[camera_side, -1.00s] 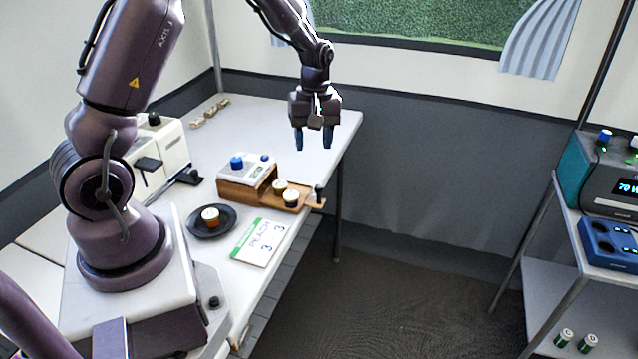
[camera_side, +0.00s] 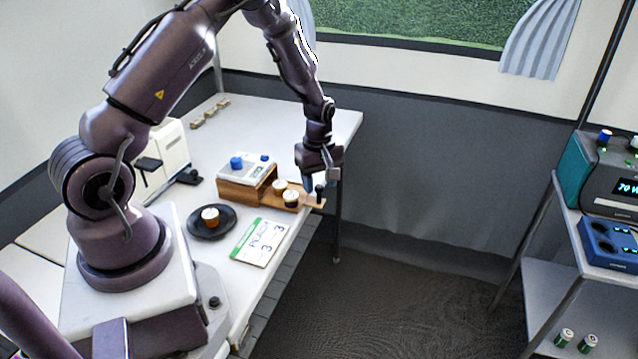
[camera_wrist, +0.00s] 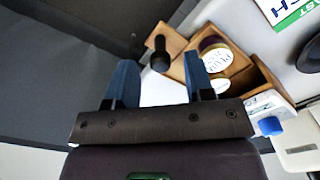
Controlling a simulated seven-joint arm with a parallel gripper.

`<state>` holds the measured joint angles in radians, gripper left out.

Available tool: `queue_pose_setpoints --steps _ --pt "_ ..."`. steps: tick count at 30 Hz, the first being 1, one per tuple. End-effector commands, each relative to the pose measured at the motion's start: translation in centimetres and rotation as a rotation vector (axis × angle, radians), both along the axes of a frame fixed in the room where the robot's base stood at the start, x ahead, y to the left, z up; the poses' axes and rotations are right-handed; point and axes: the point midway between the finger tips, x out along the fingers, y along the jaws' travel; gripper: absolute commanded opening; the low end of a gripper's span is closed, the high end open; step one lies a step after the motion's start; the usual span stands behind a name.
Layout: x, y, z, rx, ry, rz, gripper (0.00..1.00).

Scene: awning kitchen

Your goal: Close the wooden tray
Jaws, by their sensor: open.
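The wooden tray (camera_side: 301,207) is pulled out to the right from a wooden housing (camera_side: 238,194) and holds two small white-topped cups (camera_side: 291,198). A black knob (camera_side: 320,191) stands upright at its outer end. In the wrist view the tray (camera_wrist: 174,41) and the black knob (camera_wrist: 160,55) also show. My gripper (camera_side: 319,183) is open, pointing down over the tray's outer end. In the wrist view the knob shows ahead of the gap between the blue fingertips of my gripper (camera_wrist: 160,72); I cannot tell whether they touch it.
A white device (camera_side: 246,168) with blue knobs sits on the housing. A black plate (camera_side: 190,222) with a cup and a printed card (camera_side: 259,243) lie in front. The tray's outer end is near the table's right edge. A white machine (camera_side: 172,146) stands at left.

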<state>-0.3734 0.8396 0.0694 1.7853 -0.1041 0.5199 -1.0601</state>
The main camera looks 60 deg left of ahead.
Motion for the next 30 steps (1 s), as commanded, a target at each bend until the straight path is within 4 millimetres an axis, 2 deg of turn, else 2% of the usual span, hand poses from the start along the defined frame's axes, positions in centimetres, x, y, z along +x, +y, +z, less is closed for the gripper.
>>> queue_pose_setpoints --steps 4,12,13,19,24,30 --pt "0.0 0.0 -1.0 0.0 0.0 0.001 0.48" --pt "0.0 0.0 -1.1 0.0 -0.001 0.001 0.48" --pt "0.0 0.0 -1.1 0.0 -0.001 0.001 0.46" --pt "0.0 0.0 -1.1 0.0 0.0 0.001 0.0" --pt "-0.2 0.2 -1.1 0.0 0.0 0.002 0.0" --pt "-2.5 2.6 -1.0 0.0 0.0 0.006 0.0"
